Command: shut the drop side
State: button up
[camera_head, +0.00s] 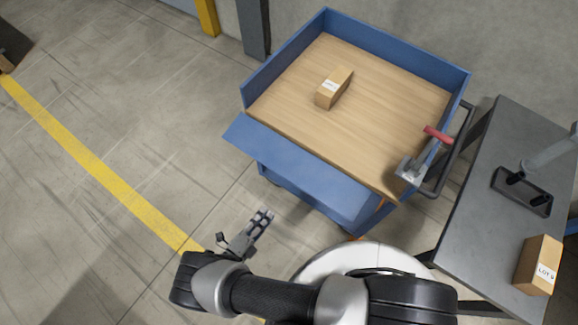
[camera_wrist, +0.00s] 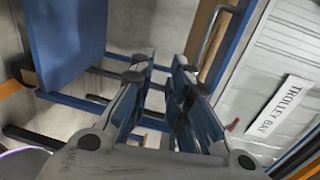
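The blue trolley (camera_head: 400,55) has a wooden deck and upright blue walls at its back, left and right. Its drop side (camera_head: 300,172), a long blue panel on the near edge, is folded down and outward below the deck. A blue panel (camera_wrist: 65,40) at the upper left of the wrist view looks like this side. My gripper (camera_head: 263,217) is below and left of the drop side in the head view, apart from it. Its two fingers (camera_wrist: 162,95) are spread with nothing between them in the wrist view.
A small carton (camera_head: 334,88) lies on the deck. A grey metal clamp (camera_head: 410,170) with a red handle (camera_head: 437,134) sits at the near right corner. A dark table (camera_head: 480,215) with a labelled box (camera_head: 539,265) stands at right.

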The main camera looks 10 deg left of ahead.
jog(key=v, duration=1.2)
jog(key=shift+c, duration=0.2)
